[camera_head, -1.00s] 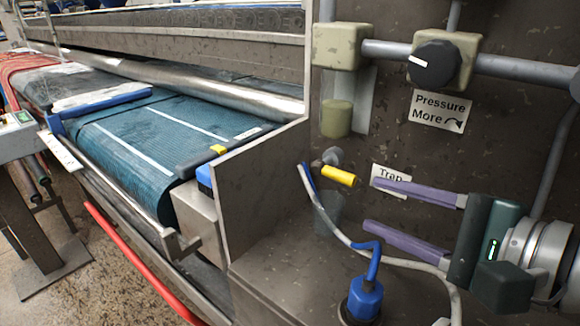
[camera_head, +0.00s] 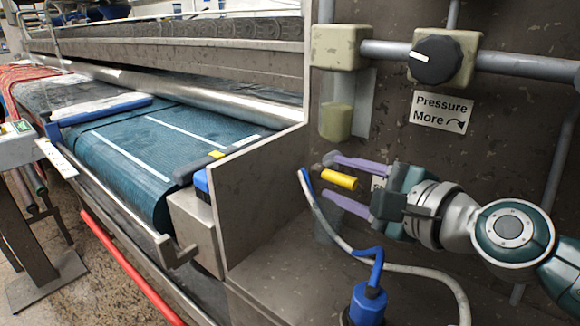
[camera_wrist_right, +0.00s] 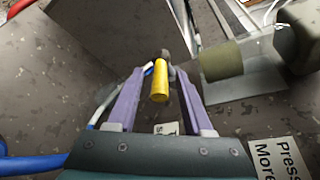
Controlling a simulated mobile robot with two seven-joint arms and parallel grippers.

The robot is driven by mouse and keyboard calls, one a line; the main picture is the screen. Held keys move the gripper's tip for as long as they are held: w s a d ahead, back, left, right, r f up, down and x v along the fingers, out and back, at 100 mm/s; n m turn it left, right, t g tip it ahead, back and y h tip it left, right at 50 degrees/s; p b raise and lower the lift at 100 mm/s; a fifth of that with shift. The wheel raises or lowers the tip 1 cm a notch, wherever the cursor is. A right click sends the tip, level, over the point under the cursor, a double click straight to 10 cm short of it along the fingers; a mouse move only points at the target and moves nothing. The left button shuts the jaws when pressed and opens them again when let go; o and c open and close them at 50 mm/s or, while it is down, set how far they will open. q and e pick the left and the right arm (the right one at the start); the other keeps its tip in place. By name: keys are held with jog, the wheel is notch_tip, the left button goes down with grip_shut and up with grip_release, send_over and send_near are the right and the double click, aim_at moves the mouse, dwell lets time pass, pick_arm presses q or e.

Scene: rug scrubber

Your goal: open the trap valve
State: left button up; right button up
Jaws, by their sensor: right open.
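The trap valve has a yellow handle (camera_head: 339,178) on a grey stem, low on the machine's brown metal panel. In the right wrist view the yellow handle (camera_wrist_right: 160,81) lies between the two purple fingers. My right gripper (camera_head: 342,178) is open, with one finger above the handle and one below it. In the right wrist view my right gripper (camera_wrist_right: 157,88) shows gaps on both sides of the handle. The Trap label (camera_head: 378,183) is mostly hidden behind the gripper. My left gripper is not in view.
A black pressure knob (camera_head: 434,60) and its label (camera_head: 442,110) are above the gripper. A blue plug (camera_head: 367,304) with a pale hose stands below. The blue rug (camera_head: 150,150) lies at left.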

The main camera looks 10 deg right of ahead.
jog(key=shift+c, duration=0.3)
grip_shut()
notch_tip(320, 180, up, 3)
jog(key=g+h+p, duration=0.1)
jog(key=g+p, duration=0.1)
jog(key=p, duration=0.5)
jog(key=n+g+h+p, duration=0.1)
jog(key=g+p, duration=0.1)
jog(key=p, duration=0.6)
jog(key=shift+w+a+f+p, duration=0.1)
jog(key=shift+w+f+p, duration=0.05)
jog(key=shift+p, duration=0.15)
jog(key=shift+f+g+p, duration=0.15)
jog(key=shift+g+p, duration=0.25)
jog(key=shift+p, duration=0.15)
jog(key=shift+a+f+h, duration=0.1)
jog(key=shift+h, duration=0.2)
jog(key=shift+o, duration=0.3)
grip_release()
